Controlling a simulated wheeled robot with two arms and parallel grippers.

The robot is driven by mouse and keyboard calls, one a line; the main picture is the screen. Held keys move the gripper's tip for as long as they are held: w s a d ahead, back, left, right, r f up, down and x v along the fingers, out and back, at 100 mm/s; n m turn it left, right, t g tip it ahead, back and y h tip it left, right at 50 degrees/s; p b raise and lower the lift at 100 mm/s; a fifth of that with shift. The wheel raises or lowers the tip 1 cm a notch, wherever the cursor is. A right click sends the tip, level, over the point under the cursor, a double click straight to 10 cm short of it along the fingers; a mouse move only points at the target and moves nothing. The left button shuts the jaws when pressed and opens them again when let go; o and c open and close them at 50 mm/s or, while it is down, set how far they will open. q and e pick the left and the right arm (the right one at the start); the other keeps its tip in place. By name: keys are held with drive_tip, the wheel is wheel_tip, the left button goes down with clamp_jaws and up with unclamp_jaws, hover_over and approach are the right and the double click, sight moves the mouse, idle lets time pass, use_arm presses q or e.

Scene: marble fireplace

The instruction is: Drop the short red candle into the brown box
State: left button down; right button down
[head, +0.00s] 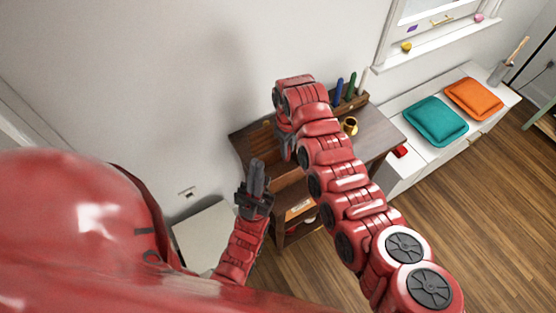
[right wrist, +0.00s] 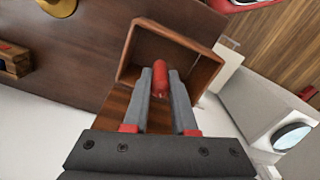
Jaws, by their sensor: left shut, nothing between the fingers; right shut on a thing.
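The short red candle (right wrist: 160,80) is upright in the right wrist view, held between the fingertips of my right gripper (right wrist: 161,76). The brown box (right wrist: 128,52) is open and lies behind the candle in that view, with the candle in front of its opening. I cannot tell how high the candle is above the box floor. In the head view my right gripper (head: 286,148) hangs over the dark wooden furniture, and the candle cannot be made out there. My left gripper (head: 256,180) is shut and empty, pointing up, left of the right arm.
A candle rack (head: 350,101) with blue, green and white candles stands on the dark wooden top (head: 379,127), near a gold cup (head: 350,126). Teal (head: 435,121) and orange (head: 473,99) cushions lie on a white bench at right. A white wall rises behind.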

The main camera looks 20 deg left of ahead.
drive_tip(key=shift+f+b, duration=0.35)
drive_tip(key=shift+f, duration=1)
drive_tip(key=c, duration=0.6)
unclamp_jaws()
drive_tip(key=shift+c, duration=0.2)
drive_tip(key=shift+r, duration=0.1)
drive_tip(key=shift+r, duration=0.2)
wheel_tip(320, 180, up, 4)
drive_tip(key=shift+w+b, duration=0.15)
drive_tip(key=shift+b, duration=0.9)
wheel_tip(320, 180, up, 13)
drive_tip(key=b, duration=0.1)
